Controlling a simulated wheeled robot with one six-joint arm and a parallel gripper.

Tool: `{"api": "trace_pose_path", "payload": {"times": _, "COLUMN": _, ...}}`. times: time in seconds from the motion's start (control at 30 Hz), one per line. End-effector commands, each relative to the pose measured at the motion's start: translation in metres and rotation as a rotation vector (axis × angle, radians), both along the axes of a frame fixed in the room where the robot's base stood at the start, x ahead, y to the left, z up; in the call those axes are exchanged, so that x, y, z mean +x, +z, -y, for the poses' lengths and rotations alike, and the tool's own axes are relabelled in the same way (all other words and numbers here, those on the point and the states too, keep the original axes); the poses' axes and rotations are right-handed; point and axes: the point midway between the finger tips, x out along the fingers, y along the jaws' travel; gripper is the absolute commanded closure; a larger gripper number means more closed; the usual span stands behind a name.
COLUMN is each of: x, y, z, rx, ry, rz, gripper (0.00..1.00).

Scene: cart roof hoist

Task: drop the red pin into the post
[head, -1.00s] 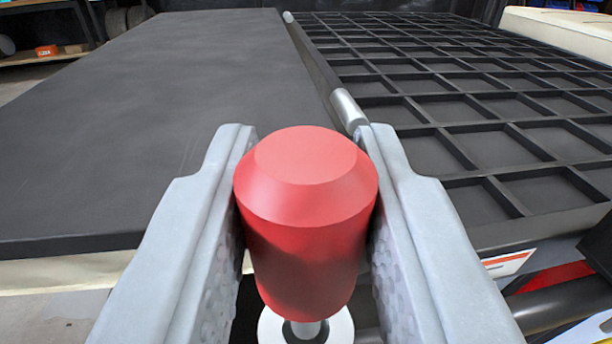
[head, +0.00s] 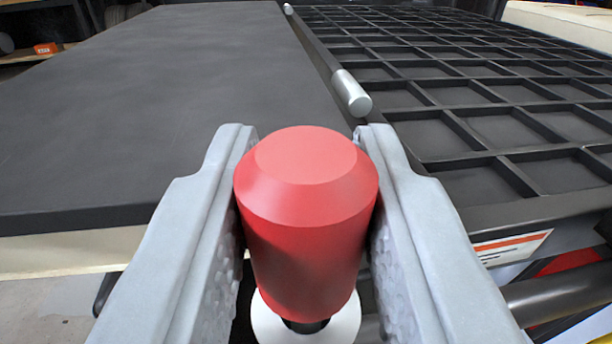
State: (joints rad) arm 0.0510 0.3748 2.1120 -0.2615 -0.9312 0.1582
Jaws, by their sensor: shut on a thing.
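The red pin (head: 305,215) is a thick red cylinder with a bevelled top, seen from above and behind in the head view. My gripper (head: 306,200) is shut on it, one grey finger against each side. Below the pin a white ring (head: 346,327) with a dark centre shows, partly hidden by the pin; it may be the top of the post. I cannot tell whether the pin's lower end touches it or is inside it.
A dark flat panel (head: 150,110) lies at the left. A black gridded panel (head: 480,110) lies at the right, with a rod and metal cylinder (head: 351,92) between them. A dark tube (head: 560,297) and a white label (head: 513,246) are at lower right. A shelf stands behind at upper left.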

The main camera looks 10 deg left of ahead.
Motion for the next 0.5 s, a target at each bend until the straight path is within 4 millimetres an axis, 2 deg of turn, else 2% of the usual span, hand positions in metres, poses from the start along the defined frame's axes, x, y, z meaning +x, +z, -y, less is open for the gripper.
{"api": "trace_pose_path", "payload": {"times": 0.5, "x": 0.0, "y": -0.01, "z": 0.0, "rx": 0.0, "ry": 0.0, "rz": 0.001, "gripper": 0.97}}
